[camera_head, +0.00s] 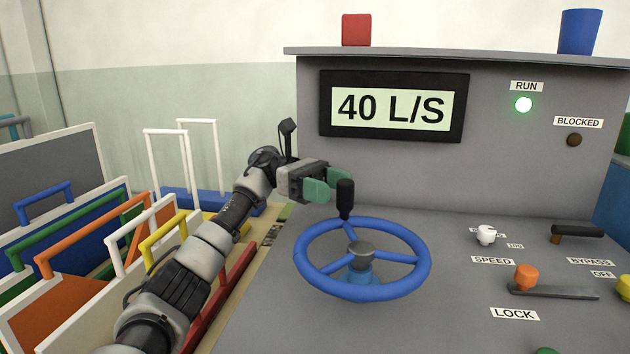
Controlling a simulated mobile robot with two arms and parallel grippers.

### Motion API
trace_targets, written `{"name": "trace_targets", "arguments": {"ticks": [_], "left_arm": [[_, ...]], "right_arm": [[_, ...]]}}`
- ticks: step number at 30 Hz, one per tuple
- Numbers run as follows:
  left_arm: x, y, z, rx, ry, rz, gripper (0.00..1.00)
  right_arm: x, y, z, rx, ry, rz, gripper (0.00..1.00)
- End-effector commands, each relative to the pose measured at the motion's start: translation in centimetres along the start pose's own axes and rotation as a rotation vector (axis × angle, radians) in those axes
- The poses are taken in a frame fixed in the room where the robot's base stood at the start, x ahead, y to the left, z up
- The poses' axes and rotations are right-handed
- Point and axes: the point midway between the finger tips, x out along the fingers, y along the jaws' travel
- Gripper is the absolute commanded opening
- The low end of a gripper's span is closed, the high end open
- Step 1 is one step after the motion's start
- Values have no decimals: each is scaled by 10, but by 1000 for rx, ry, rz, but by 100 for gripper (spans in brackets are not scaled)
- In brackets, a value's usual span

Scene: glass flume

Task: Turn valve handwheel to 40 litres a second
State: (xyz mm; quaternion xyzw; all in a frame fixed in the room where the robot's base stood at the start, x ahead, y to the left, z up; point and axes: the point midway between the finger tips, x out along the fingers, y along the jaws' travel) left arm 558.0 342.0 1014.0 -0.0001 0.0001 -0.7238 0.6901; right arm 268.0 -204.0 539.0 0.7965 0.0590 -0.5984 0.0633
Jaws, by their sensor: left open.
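The blue valve handwheel (362,259) lies on the grey console top, with a black knob handle (345,198) standing up from its far left rim. The display (391,109) on the upright panel reads 40 L/S. My left gripper (328,188) has green fingertips and is open beside the knob, just to its left. The far fingertip partly meets the knob in the picture; I cannot tell whether they touch. My right gripper is not in view.
The RUN lamp (523,105) glows green and the BLOCKED lamp (574,139) is dark. Right of the wheel are a white speed knob (486,234), an orange lock lever knob (526,276) and a black bypass handle (577,231). Coloured framed panels (75,240) stand at left.

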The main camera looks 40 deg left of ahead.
Motion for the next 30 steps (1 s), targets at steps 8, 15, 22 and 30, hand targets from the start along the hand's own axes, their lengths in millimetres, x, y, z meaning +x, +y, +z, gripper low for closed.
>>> {"name": "trace_targets", "arguments": {"ticks": [8, 15, 22, 30], "left_arm": [[-44, 1, 1, 1, -2, 1, 59], [-54, 0, 0, 0, 0, -2, 59], [-54, 0, 0, 0, 0, -2, 56], [-60, -6, -6, -204, -36, 43, 14]], "right_arm": [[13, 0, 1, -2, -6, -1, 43], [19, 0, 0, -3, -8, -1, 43], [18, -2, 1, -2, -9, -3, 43], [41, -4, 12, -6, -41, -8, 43]]}}
